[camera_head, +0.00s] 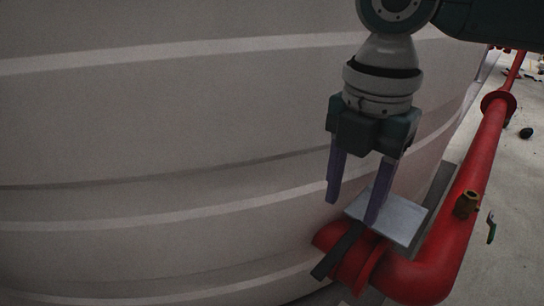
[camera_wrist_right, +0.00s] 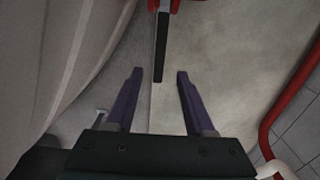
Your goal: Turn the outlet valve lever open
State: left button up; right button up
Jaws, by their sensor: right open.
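The outlet valve lever (camera_head: 338,252) is a dark flat bar at the red pipe beside the tank in the head view. It points down and left from the pipe. In the right wrist view the lever (camera_wrist_right: 161,45) hangs from the top edge, and its free end lies in the picture between the fingertips. My right gripper (camera_head: 352,210) is open and empty, pointing down near the lever; its fingers also show in the right wrist view (camera_wrist_right: 160,73). I cannot tell whether the fingers are level with the lever. My left gripper is out of view.
A large pale ribbed tank (camera_head: 150,150) fills the left. A red pipe (camera_head: 480,160) bends from the valve and runs away at right, with a brass fitting (camera_head: 467,204) on it. A light grey plate (camera_head: 400,217) is behind the fingers.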

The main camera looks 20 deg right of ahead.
aim_at(339, 249)
notch_tip(339, 249, down, 8)
jog(key=b, duration=0.4)
jog(key=shift+f+b, duration=0.15)
jog(key=shift+b, duration=0.2)
jog(key=shift+c, duration=0.3)
jog(key=c, duration=0.8)
